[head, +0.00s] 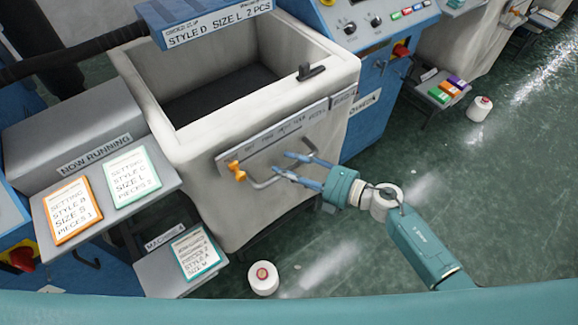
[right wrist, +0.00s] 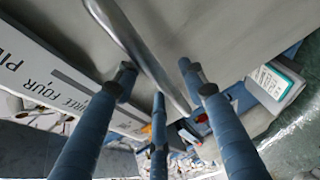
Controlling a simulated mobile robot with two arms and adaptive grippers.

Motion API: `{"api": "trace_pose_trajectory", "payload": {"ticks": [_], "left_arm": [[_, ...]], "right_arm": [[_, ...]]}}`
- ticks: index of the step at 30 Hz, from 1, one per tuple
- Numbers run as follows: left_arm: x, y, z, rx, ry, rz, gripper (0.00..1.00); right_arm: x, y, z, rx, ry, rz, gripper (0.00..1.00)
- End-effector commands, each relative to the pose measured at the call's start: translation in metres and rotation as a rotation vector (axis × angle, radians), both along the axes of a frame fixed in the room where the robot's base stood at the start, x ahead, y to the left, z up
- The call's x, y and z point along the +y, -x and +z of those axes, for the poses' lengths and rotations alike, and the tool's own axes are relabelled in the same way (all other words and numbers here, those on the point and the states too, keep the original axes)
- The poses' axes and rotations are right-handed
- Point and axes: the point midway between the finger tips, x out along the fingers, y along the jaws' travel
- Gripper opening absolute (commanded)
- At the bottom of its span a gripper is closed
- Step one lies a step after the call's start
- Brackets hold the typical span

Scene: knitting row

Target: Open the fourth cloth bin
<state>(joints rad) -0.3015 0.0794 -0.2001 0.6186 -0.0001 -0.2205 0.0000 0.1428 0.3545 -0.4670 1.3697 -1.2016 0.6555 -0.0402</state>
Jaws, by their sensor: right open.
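A pale cloth bin (head: 190,135) with an open top and a dark inside stands under a blue machine. Its front carries a grey label strip (head: 272,139), an orange latch piece (head: 236,170) and a bent metal handle (head: 264,185). The words "THREE FOUR" show on the strip in the right wrist view (right wrist: 62,88). My right gripper (head: 282,163) is open at the handle, its fingers spread. In the right wrist view the handle bar (right wrist: 140,52) passes between the fingers (right wrist: 157,78); contact is unclear. My left gripper is out of view.
A "NOW RUNNING" shelf (head: 85,190) with cards juts out left of the bin. A lower card stand (head: 160,275) and a white yarn cone (head: 263,279) are near the floor in front. Another cone (head: 479,109) stands at right. Green floor is clear right of my arm.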

Motion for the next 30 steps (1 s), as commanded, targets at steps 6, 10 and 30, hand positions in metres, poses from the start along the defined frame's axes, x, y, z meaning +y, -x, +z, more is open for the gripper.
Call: {"api": "trace_pose_trajectory", "payload": {"ticks": [6,10,30], "left_arm": [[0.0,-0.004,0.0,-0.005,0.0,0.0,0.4],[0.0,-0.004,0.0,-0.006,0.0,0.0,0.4],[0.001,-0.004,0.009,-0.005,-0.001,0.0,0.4]], "right_arm": [[0.0,-0.001,-0.001,0.0,0.001,-0.001,0.41],[0.0,-0.001,0.0,0.0,0.001,-0.001,0.23],[-0.026,0.034,-0.002,0.007,0.005,-0.001,0.0]]}}
